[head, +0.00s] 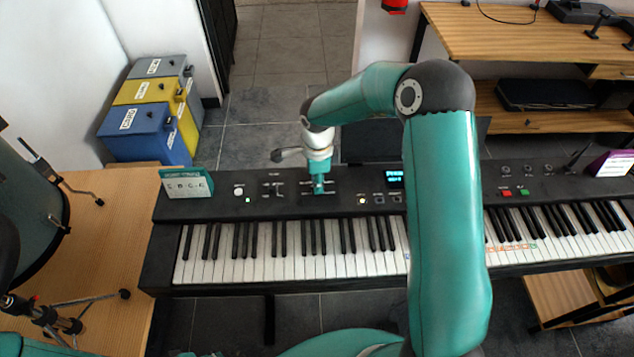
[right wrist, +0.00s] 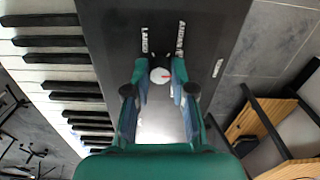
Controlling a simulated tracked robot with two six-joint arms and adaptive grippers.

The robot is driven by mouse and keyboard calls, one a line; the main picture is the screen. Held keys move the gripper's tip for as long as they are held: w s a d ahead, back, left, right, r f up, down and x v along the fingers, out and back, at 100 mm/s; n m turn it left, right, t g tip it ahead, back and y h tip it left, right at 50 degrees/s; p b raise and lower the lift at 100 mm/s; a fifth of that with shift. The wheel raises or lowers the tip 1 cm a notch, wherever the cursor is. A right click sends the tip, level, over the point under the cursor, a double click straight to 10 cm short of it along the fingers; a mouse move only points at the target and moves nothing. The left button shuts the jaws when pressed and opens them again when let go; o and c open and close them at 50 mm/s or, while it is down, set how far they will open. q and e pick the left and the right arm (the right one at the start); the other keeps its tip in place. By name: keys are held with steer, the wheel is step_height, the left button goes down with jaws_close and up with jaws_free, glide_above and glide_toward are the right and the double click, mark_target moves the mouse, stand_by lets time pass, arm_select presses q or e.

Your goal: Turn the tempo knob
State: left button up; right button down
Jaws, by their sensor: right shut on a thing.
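The tempo knob (right wrist: 160,76) is small, round and white with a red pointer line. It sits on the black keyboard panel near two printed labels, one reading LARGO. My right gripper (right wrist: 161,79) is shut on it, with one fingertip on each side. In the head view my right gripper (head: 318,188) reaches down to the keyboard's control panel, left of the blue display, and hides the knob. The keyboard (head: 163,238) is long and black. My left gripper is not in view.
A separate white knob (head: 239,190) and a green-white sign (head: 186,183) are on the panel left of my right gripper. A lit display (head: 394,176) is to its right. Blue, yellow and grey boxes (head: 150,135) stand behind at left.

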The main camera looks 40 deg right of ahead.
steer(key=shift+f+n+b, duration=0.15)
steer(key=shift+n+b, duration=0.95)
steer(key=shift+b, duration=0.05)
steer(key=n+b, duration=0.2)
steer(key=shift+w+n, duration=0.1)
steer(key=shift+n, duration=0.3)
steer(key=n+b, duration=0.1)
steer(key=n, duration=0.2)
steer(key=shift+b, duration=0.3)
steer(key=shift+r+n+b, duration=0.25)
steer(key=shift+n+b, duration=0.1)
steer(key=shift+n, duration=1.05)
steer(key=c, duration=1)
jaws_free()
